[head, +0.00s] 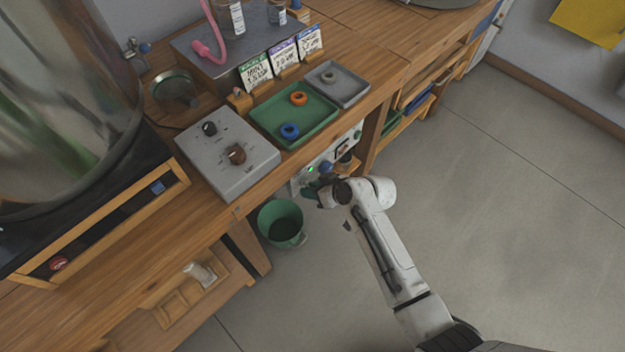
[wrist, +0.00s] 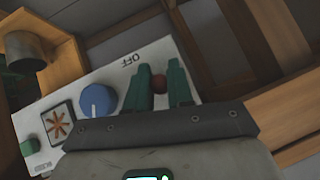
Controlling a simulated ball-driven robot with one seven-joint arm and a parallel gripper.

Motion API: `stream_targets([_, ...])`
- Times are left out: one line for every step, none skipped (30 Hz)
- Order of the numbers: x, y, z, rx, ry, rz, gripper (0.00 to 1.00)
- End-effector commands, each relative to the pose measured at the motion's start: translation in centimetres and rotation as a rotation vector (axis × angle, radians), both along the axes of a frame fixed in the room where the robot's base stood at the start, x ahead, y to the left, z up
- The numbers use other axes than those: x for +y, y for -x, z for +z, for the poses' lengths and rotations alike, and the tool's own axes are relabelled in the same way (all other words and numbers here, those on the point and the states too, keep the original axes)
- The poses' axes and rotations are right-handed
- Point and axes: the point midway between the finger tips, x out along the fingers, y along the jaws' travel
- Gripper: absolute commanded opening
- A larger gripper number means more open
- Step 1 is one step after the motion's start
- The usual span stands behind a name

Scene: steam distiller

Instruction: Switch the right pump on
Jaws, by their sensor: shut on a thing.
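A white control panel (head: 299,182) sits under the front edge of the bench; it also shows in the wrist view (wrist: 75,85). It carries a blue knob (wrist: 97,100), a fan-like symbol (wrist: 58,123), a green button (wrist: 27,147) and the word OFF. My gripper (wrist: 160,80) is at the OFF end of the panel, with its two green fingers closed on a small dark red knob (wrist: 159,84). The fingers hide most of that knob and whatever carries it. In the head view, my gripper (head: 312,196) is beside the panel, near a lit green light (head: 310,170). No pump name is readable.
A green bucket (head: 282,224) stands on the floor left of my gripper. Above, the bench (head: 150,240) holds a grey box with two knobs (head: 225,155) and a green tray (head: 300,128) with orange and blue rings. Open floor lies right of my arm.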

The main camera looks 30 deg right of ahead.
Motion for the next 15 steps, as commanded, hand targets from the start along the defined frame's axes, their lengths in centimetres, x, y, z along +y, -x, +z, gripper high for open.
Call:
stream_targets([0.06, -0.09, 0.95, 0.034, 0.012, 0.002, 0.0])
stream_targets([0.06, -0.13, 1.04, 0.053, 0.018, 0.002, 0.0])
stream_targets([0.03, -0.15, 1.07, 0.081, 0.028, 0.002, 0.0])
stream_targets([0.07, -0.18, 1.12, 0.101, 0.032, 0.001, 0.0])
stream_targets([0.07, -0.2, 1.16, 0.12, 0.041, 0.003, 0.0])
stream_targets([0.09, -0.26, 1.23, 0.145, 0.048, 0.002, 0.0])
stream_targets([0.07, -0.26, 1.24, 0.163, 0.055, 0.002, 0.0])
stream_targets([0.09, -0.26, 1.22, 0.181, 0.059, 0.001, 0.0])
stream_targets([0.06, -0.34, 1.29, 0.201, 0.066, 0.001, 0.0])
stream_targets([0.07, -0.33, 1.27, 0.216, 0.071, 0.001, 0.0])
stream_targets([0.1, -0.32, 1.27, 0.23, 0.075, 0.0, 0.0])
stream_targets([0.1, -0.35, 1.28, 0.246, 0.081, 0.001, 0.0])
stream_targets([0.1, -0.39, 1.29, 0.256, 0.085, 0.001, 0.0])
stream_targets([0.12, -0.41, 1.31, 0.266, 0.087, 0.0, 0.0])
stream_targets([0.14, -0.41, 1.28, 0.279, 0.09, 0.0, 0.0])
